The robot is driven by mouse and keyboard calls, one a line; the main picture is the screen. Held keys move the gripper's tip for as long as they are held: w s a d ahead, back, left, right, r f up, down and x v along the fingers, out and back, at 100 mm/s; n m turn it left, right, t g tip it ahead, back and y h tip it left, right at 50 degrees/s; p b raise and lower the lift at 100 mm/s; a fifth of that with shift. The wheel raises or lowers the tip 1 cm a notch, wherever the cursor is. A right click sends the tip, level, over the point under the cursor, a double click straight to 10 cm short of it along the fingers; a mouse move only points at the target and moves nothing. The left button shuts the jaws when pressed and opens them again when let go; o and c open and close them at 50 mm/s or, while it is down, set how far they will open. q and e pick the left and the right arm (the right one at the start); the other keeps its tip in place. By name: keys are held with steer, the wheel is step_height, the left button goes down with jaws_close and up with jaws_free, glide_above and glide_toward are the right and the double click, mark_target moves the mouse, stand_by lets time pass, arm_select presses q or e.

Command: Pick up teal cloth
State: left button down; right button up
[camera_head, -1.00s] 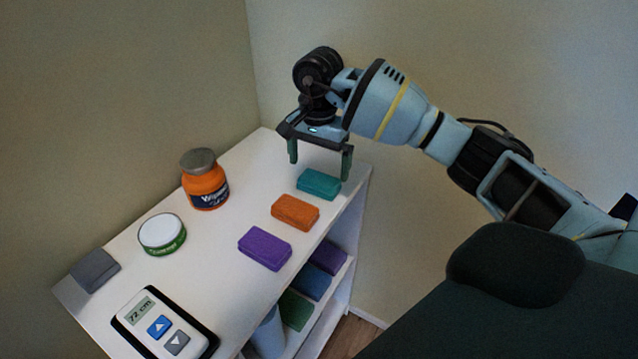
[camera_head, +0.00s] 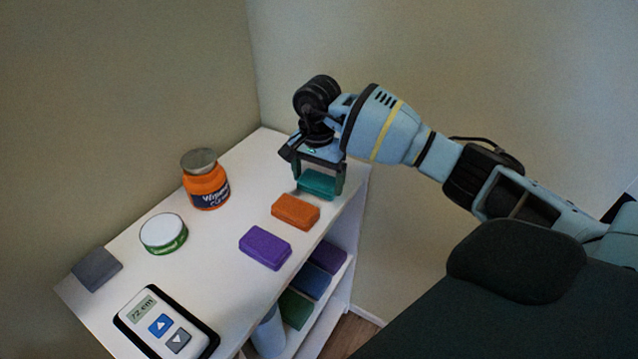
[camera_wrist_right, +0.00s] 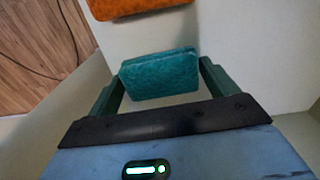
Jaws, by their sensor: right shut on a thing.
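The teal cloth (camera_head: 317,183) is a folded block at the far end of the white shelf top. My right gripper (camera_head: 320,188) has come down over it, with one finger on each side. In the right wrist view the teal cloth (camera_wrist_right: 160,75) sits between the two fingertips (camera_wrist_right: 160,80), and the gripper is shut on it. I cannot tell whether the cloth is clear of the shelf top. My left gripper is not in view.
An orange cloth (camera_head: 296,211) lies close by on the shelf top (camera_head: 235,290), then a purple cloth (camera_head: 265,248). Walls rise behind.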

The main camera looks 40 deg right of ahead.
mark_target(318, 180)
steer(key=shift+r, duration=0.1)
steer(key=shift+r, duration=0.45)
step_height(318, 180, up, 2)
steer(key=shift+r, duration=0.2)
steer(key=s+a, duration=0.3)
steer(key=s, duration=0.4)
steer(key=s+a+r+b, duration=0.1)
steer(key=s+a, duration=0.2)
steer(key=s, duration=0.4)
steer(key=shift+s+r, duration=0.25)
steer(key=shift+s, duration=0.15)
